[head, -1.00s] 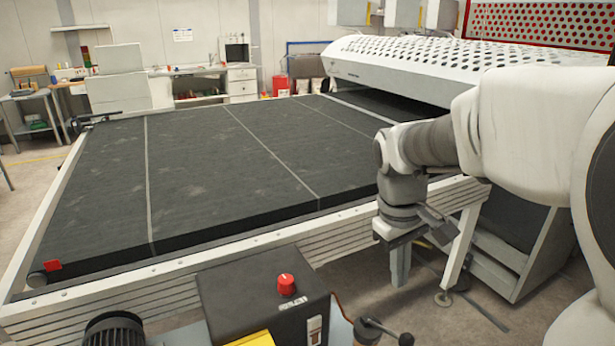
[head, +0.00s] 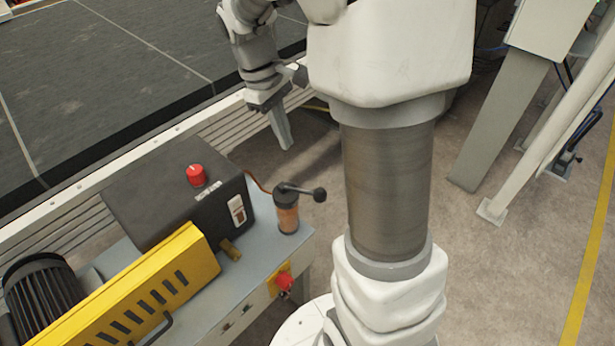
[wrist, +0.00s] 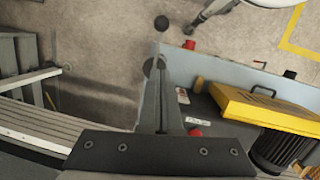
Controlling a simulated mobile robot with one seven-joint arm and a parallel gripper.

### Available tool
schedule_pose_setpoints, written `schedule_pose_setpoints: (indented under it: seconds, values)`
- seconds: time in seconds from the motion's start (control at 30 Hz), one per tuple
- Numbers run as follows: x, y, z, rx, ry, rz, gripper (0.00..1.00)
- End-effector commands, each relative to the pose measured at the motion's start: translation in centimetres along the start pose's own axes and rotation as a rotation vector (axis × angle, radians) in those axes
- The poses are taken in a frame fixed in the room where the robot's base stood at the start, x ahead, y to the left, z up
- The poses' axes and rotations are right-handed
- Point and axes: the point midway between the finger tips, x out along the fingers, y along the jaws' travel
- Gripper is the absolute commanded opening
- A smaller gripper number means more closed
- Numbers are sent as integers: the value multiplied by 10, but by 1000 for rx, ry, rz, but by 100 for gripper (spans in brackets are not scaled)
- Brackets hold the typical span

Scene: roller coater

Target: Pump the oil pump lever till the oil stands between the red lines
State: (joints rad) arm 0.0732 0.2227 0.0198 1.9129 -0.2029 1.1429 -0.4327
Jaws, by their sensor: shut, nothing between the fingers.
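The oil pump (head: 288,214) is a small clear cylinder with orange-brown oil and a dark cap, at the right end of the bench in the head view. Its lever (head: 300,189) sticks out to the right and ends in a black ball knob (head: 319,195). The red lines and exact oil level are too small to tell. My gripper (head: 286,143) is shut and empty, pointing down, above and behind the pump in the picture and apart from the lever. In the wrist view, its fingers (wrist: 156,55) hide most of the pump; the knob (wrist: 161,23) shows beyond the tips.
A black box with a red dial (head: 196,175) and a yellow slotted guard (head: 160,285) stand left of the pump on the grey-blue bench. A red switch (head: 282,281) is on the bench front. The coater's dark belt (head: 120,60) lies behind. Open floor is to the right.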

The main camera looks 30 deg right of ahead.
Motion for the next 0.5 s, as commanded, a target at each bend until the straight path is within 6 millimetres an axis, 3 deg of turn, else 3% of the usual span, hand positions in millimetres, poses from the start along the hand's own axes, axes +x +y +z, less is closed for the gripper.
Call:
schedule_pose_setpoints:
  seconds: [0.43,0.5]
  values:
    - [93,0,1,1,-4,-3,0]
    - [98,0,11,2,-2,-1,0]
